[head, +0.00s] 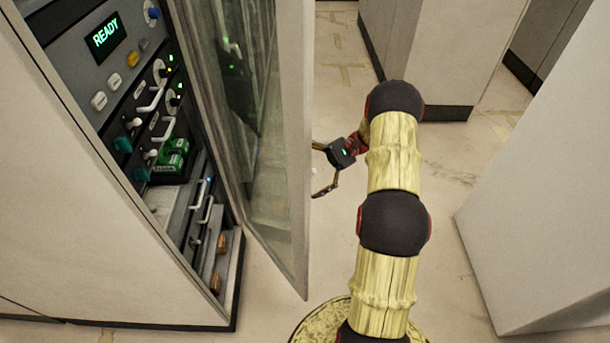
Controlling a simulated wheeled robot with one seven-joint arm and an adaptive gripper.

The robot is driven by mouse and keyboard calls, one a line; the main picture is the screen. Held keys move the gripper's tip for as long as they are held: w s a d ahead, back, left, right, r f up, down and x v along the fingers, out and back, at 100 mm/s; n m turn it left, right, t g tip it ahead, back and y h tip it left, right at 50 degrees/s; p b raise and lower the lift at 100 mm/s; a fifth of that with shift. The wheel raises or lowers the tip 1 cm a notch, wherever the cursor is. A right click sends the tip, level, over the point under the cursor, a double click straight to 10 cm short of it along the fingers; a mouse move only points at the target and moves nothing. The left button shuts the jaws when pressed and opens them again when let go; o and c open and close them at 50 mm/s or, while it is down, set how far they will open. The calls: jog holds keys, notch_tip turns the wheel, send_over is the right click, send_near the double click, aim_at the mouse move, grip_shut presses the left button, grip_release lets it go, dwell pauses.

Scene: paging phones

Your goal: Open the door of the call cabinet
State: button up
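The call cabinet (110,265) stands at the left, a pale box with a dark base. Its door (304,130), a glass panel in a pale frame, stands swung well out from the cabinet front, so the inside shows. My gripper (314,170) is to the right of the door, near its outer face. Its two dark fingers are spread apart with nothing seen between them. I cannot tell whether a fingertip touches the door.
Inside the cabinet are a green READY display (105,36), switches, white handles and a green item (172,158). A pale cabinet (540,200) stands close at the right, another (430,50) behind my arm. Bare floor (335,65) lies between them.

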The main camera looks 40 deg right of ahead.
dwell(0.3)
jog(key=d+p, duration=0.7)
jog(key=p, duration=0.9)
jog(key=shift+w+d+r+p, duration=0.2)
jog(key=shift+d+p, duration=0.1)
jog(key=shift+d, duration=0.05)
jog(key=shift+d+p, duration=0.25)
jog(key=shift+p, duration=0.85)
jog(key=p, duration=0.4)
jog(key=shift+d, duration=0.35)
jog(key=shift+s+f+p, duration=0.1)
jog(key=shift+f+p, duration=0.1)
jog(key=shift+p, duration=0.2)
